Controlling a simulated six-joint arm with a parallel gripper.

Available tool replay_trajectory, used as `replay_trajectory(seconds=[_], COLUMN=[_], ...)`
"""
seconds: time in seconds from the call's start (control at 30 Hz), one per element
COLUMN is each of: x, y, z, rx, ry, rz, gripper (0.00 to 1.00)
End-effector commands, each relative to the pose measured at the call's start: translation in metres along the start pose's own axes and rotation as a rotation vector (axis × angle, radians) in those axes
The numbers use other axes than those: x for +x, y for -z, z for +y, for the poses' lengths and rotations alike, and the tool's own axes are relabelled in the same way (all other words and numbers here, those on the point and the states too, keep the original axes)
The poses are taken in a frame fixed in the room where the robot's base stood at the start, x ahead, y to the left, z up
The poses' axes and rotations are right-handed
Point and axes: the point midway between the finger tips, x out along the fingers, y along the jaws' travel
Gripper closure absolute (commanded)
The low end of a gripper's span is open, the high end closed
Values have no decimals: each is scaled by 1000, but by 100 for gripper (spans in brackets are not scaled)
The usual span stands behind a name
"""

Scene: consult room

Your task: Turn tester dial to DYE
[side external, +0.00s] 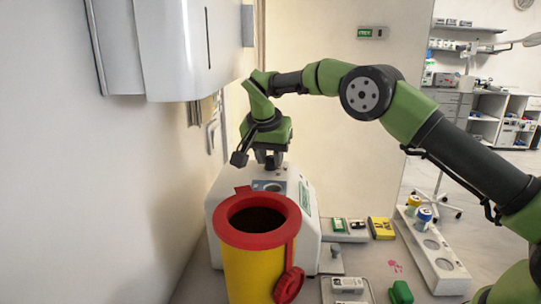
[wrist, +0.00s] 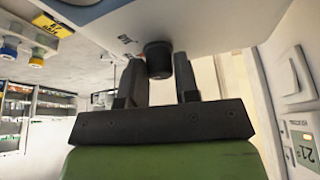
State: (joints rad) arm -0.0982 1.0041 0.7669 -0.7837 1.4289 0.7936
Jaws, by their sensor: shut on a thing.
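The tester (side external: 222,191) is a white box on the counter by the left wall, partly hidden behind a yellow bin. My gripper (side external: 268,158) points down at the top of the tester. In the wrist view my gripper (wrist: 160,78) has its two dark fingers on either side of a round black dial (wrist: 158,60) on the white tester face (wrist: 205,22). The fingers are shut on the dial. A small dark label (wrist: 125,39) shows beside the dial, but I cannot read it clearly. I cannot tell which setting the dial points to.
A yellow bin with a red rim (side external: 228,236) stands close in front of the tester. A white rack (side external: 438,268) with capped vials is at the right. A yellow box (side external: 382,228) and a green item (side external: 400,292) lie on the counter. A white wall cabinet (side external: 185,45) hangs above left.

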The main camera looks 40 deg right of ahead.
Motion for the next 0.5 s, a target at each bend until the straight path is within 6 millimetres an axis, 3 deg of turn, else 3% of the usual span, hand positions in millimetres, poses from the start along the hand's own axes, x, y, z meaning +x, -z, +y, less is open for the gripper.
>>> replay_trajectory(seconds=[0.5], x=[0], y=[-1], z=[-1], rx=[170], ry=[-72], rz=[-4], gripper=[95])
